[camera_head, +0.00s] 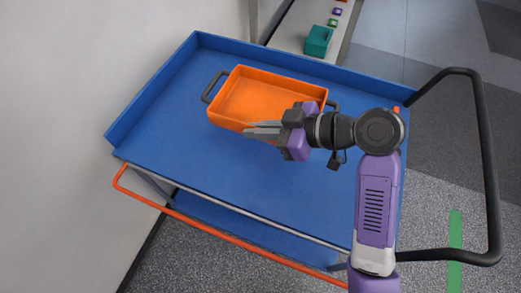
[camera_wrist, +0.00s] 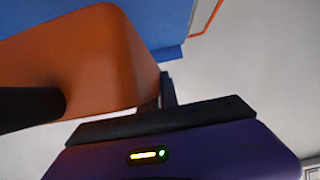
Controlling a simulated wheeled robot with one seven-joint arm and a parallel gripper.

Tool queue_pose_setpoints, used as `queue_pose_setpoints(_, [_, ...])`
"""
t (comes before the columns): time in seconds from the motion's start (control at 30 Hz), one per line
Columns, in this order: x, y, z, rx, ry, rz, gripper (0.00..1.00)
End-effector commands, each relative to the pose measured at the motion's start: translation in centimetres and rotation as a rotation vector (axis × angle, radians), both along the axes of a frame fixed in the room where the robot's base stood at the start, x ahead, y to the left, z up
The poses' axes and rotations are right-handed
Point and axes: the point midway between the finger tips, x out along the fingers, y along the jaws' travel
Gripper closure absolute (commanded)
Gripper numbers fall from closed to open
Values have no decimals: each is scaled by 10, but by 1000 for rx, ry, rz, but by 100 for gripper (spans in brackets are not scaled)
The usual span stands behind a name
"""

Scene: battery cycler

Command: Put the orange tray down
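The orange tray (camera_head: 255,98) is a shallow open box with dark handles at its left and right ends. In the camera_head view it is over the blue cart top, and its inside looks empty. Whether its underside touches the cart is hidden. My gripper (camera_head: 262,129) is at the tray's front wall, right of its middle, with its grey fingers pointing left. The fingers look close together, but I cannot tell whether they clasp the wall. In the camera_wrist view the tray's rounded corner (camera_wrist: 115,60) fills the upper left, close to a dark finger.
The blue cart (camera_head: 160,125) has raised edges at the left and back and an orange bar (camera_head: 225,236) along its front. A black rail (camera_head: 485,150) stands at the right. Free surface lies left and in front of the tray. A teal box (camera_head: 318,41) stands on a bench behind.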

Motion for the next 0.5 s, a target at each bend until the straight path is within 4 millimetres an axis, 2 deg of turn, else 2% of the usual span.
queue_pose_setpoints(0.03, [-1, 0, -13, 1, 5, 2, 100])
queue_pose_setpoints(0.3, [0, 0, -76, 1, 3, 0, 100])
queue_pose_setpoints(0.5, [0, 0, -115, 1, 2, 0, 100])
